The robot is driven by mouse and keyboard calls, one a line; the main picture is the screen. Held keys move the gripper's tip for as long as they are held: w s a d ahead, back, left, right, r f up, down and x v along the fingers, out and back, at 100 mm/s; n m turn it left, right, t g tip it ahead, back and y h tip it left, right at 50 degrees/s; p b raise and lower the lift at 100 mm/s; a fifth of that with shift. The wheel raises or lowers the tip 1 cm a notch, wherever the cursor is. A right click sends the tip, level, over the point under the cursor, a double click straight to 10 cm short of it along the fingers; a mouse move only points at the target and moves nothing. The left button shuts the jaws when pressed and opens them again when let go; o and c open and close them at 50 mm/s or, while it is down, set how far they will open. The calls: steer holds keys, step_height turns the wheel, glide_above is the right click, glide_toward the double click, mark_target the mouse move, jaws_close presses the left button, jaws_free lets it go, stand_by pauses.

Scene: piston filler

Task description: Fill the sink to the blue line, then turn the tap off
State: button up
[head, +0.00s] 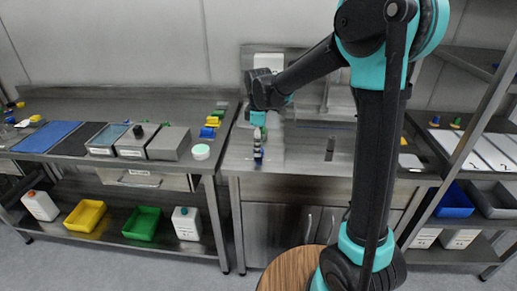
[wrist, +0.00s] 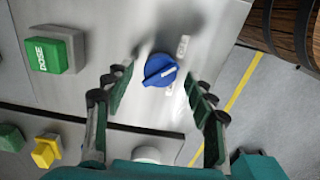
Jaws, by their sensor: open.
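In the wrist view, a round blue knob (wrist: 160,70) with a ridge across it sits on a steel panel, with partly legible lettering beside it. My gripper (wrist: 157,88) is open, its fingers on either side of the knob with visible gaps. A green button (wrist: 50,56) marked DOSE sits in a grey housing to the left. In the head view, my gripper (head: 258,130) points down above the middle steel counter (head: 300,160); the small blue item beneath it is too small to identify. I cannot make out a sink, tap or blue line.
The left steel bench holds a blue mat (head: 46,136), grey boxes (head: 170,143) and a round pale green lid (head: 201,152). Yellow (head: 86,215) and green (head: 142,222) bins stand on its lower shelf. A metal rack (head: 465,150) stands right. A wooden barrel (wrist: 285,28) is upper right.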

steer(key=shift+f, duration=0.85)
steer(key=shift+c, duration=0.2)
steer(key=c, duration=1.1)
